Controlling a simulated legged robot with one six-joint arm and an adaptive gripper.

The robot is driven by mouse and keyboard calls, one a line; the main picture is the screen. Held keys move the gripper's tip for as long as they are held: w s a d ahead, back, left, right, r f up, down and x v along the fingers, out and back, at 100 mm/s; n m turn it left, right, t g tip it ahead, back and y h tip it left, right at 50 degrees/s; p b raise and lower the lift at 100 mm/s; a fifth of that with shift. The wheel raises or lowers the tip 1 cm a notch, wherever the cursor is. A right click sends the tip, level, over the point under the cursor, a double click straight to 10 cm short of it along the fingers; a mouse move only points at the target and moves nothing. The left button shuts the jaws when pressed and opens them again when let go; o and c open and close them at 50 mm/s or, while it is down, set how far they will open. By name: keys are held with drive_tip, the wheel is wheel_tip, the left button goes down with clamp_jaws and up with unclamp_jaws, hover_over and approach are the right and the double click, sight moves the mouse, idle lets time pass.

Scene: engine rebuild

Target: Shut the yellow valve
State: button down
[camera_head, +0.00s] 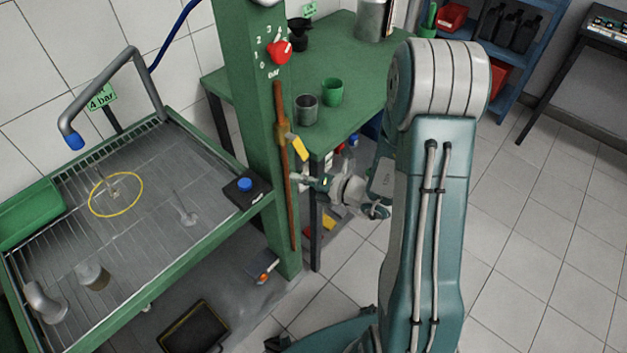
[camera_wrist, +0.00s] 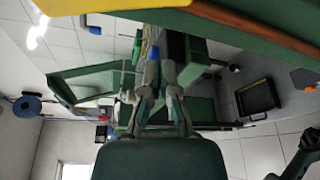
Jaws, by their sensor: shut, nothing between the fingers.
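The yellow valve (camera_head: 300,148) is a lever handle on a thin copper pipe (camera_head: 291,205) that runs down the front of the green post. The lever slants down to the right, away from the pipe. My gripper (camera_head: 308,182) is just below the lever, close to the pipe's right side, and empty. In the wrist view my gripper (camera_wrist: 153,66) has its fingertips together. A large yellow part (camera_wrist: 120,3), probably the lever, and the brown pipe (camera_wrist: 258,27) cross the top edge there. I cannot tell whether the fingers touch the lever.
The green post (camera_head: 252,110) with a red knob (camera_head: 279,51) stands beside the pipe. A green table (camera_head: 345,62) with a grey cup (camera_head: 306,109) and green cup (camera_head: 332,92) is behind. A wash tray (camera_head: 140,225) is left. Open tiled floor lies right.

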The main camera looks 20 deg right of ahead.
sight(304, 156)
drive_tip(key=w+d, duration=0.1)
drive_tip(key=w+d+r, duration=0.1)
drive_tip(key=w, duration=0.1)
drive_tip(key=shift+r, duration=0.1)
idle(0.3)
drive_tip(key=shift+w+d+n+h, duration=0.25)
drive_tip(key=shift+d+n+h, duration=0.1)
drive_tip(key=shift+n, duration=0.25)
drive_tip(key=shift+w+d+r+n+h, duration=0.3)
drive_tip(key=shift+d+n, duration=0.2)
drive_tip(key=shift+n, duration=0.3)
drive_tip(key=w+d+r+n+h, duration=0.2)
drive_tip(key=d+r+n+h, duration=0.1)
drive_tip(key=n, duration=0.3)
drive_tip(key=shift+d+r+n+t, duration=0.4)
drive_tip(key=shift+r, duration=0.4)
drive_tip(key=shift+w+r+h, duration=0.1)
drive_tip(key=shift+r+h, duration=0.05)
drive_tip(key=shift+h, duration=0.1)
